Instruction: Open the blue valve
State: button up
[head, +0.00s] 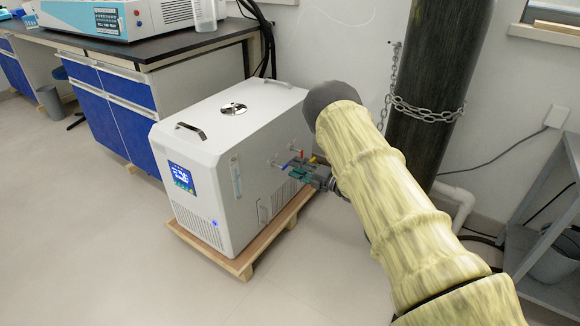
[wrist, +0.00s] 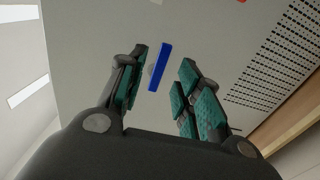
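The blue valve (head: 284,167) is a small lever handle on the side panel of a white cabinet unit (head: 232,150). In the wrist view the blue valve (wrist: 160,66) is a slim, slightly tilted bar. My gripper (head: 310,174) is at that panel; in the wrist view its two teal-padded fingers are apart, and my gripper (wrist: 160,85) is open. The blue handle appears between the fingertips, nearer the left finger, with gaps visible on both sides. I cannot tell its exact depth relative to the tips.
A red handle (head: 294,148) and a yellow handle (head: 312,160) sit close to the blue one. The unit stands on a wooden pallet (head: 242,266). A dark chained cylinder (head: 436,80) stands behind my arm. Open floor lies in front of the unit.

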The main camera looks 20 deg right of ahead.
jog(key=v, duration=0.7)
jog(key=shift+s+d, duration=0.25)
jog(key=shift+s, duration=0.05)
jog(key=s+a+f+m+g+h, duration=0.3)
jog(key=s+f+m+h, duration=0.2)
jog(key=s+f+m, duration=0.55)
jog(key=s+a+f+m+g+h, duration=0.25)
jog(key=s+f+m+h, duration=0.35)
jog(key=s+f, duration=0.65)
jog(key=s+a+r+m+g, duration=0.1)
jog(key=s+a+m+g, duration=0.2)
jog(key=s, duration=0.8)
jog(key=s+a+m+g, duration=0.3)
jog(key=s+m, duration=0.1)
jog(key=s, duration=0.7)
jog(key=s+a+r+m+g, duration=0.1)
jog(key=s+a+m+g, duration=0.2)
jog(key=s, duration=0.8)
notch_tip(320, 180, up, 37)
jog(key=p, duration=3.7)
jog(key=shift+d, duration=0.15)
jog(key=shift+w, duration=0.1)
